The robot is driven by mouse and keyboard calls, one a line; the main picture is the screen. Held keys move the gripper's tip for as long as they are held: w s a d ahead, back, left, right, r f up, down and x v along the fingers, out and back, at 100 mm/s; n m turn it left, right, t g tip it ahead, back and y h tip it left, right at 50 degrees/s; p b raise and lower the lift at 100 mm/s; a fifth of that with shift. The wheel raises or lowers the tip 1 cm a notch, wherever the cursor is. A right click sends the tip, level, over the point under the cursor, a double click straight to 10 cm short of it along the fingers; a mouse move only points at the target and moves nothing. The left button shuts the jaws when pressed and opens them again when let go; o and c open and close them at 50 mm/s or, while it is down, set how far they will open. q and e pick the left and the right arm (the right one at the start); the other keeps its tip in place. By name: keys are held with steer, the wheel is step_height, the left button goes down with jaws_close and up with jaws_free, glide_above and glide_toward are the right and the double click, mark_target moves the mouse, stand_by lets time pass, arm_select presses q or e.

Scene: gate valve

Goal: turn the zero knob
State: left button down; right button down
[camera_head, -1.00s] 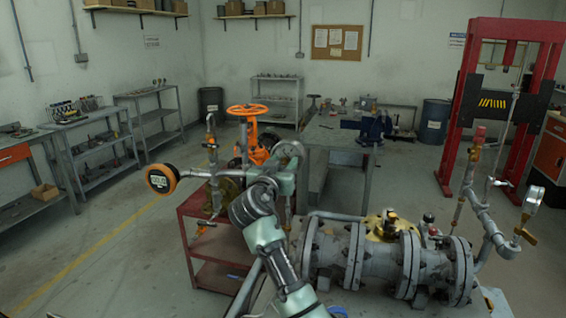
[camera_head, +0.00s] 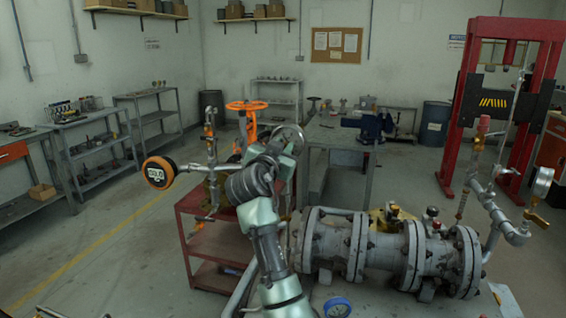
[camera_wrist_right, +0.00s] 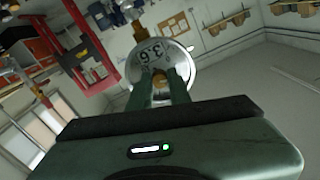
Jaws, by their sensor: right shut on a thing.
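A round silver-rimmed dial (camera_wrist_right: 158,58) with large dark digits fills the upper middle of the right wrist view, partly covered by my fingers. In the head view the dial (camera_head: 289,137) shows only in part, behind my right gripper (camera_head: 286,147) and wrist. The fingertips and the knob are hidden there. My left gripper is in neither current view.
An orange-rimmed gauge (camera_head: 158,172) stands left of my arm on piping above a red cart (camera_head: 196,244). An orange handwheel (camera_head: 246,106) rises behind it. A grey flanged pipe assembly (camera_head: 385,250) lies right of my forearm. A blue-rimmed gauge (camera_head: 338,307) shows at the bottom edge.

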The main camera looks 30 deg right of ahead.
steer(key=shift+f+m+b, duration=0.15)
steer(key=shift+m+b, duration=2.15)
steer(key=shift+b, duration=0.45)
steer(key=c, duration=1.3)
jaws_free()
steer(key=b+v, duration=0.2)
steer(key=v, duration=0.6)
